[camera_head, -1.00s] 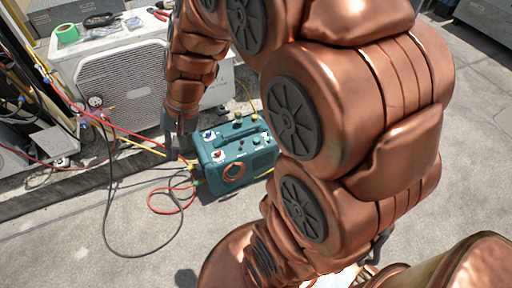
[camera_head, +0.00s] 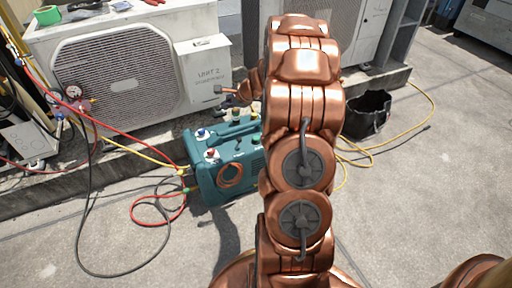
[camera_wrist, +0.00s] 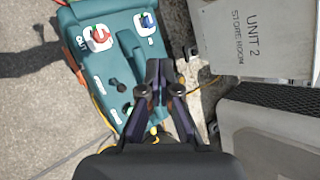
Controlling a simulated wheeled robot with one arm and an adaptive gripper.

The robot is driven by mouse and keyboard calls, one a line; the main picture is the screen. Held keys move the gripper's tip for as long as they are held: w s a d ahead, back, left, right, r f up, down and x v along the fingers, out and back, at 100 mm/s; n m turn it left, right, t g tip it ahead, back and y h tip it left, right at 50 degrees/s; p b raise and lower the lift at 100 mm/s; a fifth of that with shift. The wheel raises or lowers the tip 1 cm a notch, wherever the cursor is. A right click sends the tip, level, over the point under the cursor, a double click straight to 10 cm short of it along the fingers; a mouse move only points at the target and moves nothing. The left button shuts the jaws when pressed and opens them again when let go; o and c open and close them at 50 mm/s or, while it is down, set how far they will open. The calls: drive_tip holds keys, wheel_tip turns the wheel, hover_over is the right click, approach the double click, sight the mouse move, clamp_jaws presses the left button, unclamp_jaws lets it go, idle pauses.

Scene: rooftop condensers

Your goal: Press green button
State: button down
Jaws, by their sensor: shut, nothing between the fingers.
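A teal machine (camera_head: 205,180) stands on the ground with knobs and buttons on its top. In the head view I see a blue knob (camera_head: 202,133), a red knob (camera_head: 211,154) and a small green button (camera_head: 257,140) near my arm. In the wrist view the red knob (camera_wrist: 100,37), blue knob (camera_wrist: 147,21), a black button (camera_wrist: 113,84) and a dark greenish button (camera_wrist: 127,109) show on the panel. My gripper (camera_wrist: 163,66) is shut and empty, over the panel's right side, apart from the greenish button. In the head view my gripper (camera_head: 218,90) shows only partly, above the machine.
A white condenser (camera_head: 130,75) marked UNIT 2 stands behind the machine. Red and yellow hoses (camera_head: 115,133) run to the machine's left side. A black bucket (camera_head: 367,115) and yellow cable lie to the right.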

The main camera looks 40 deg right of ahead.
sight(257, 138)
drive_tip(key=s+d+f+m+h+b, duration=0.2)
drive_tip(key=d+f+m+b, duration=0.2)
drive_tip(key=d+f, duration=0.7)
drive_tip(key=shift+s+d+f+m+h, duration=0.15)
drive_tip(key=shift+s+d+m+h, duration=0.25)
drive_tip(key=shift+d, duration=0.35)
drive_tip(key=shift+f, duration=0.1)
wheel_tip(257, 138, down, 9)
drive_tip(key=b, duration=0.8)
drive_tip(key=shift+r, duration=0.2)
drive_tip(key=shift+f, duration=0.15)
drive_tip(key=shift+f+b, duration=0.25)
drive_tip(key=shift+b, duration=0.05)
drive_tip(key=shift+f+b, duration=0.65)
drive_tip(key=shift+f, duration=0.2)
idle(1.1)
drive_tip(key=shift+r, duration=0.15)
drive_tip(key=shift+r+p, duration=1.1)
drive_tip(key=shift+p, duration=0.05)
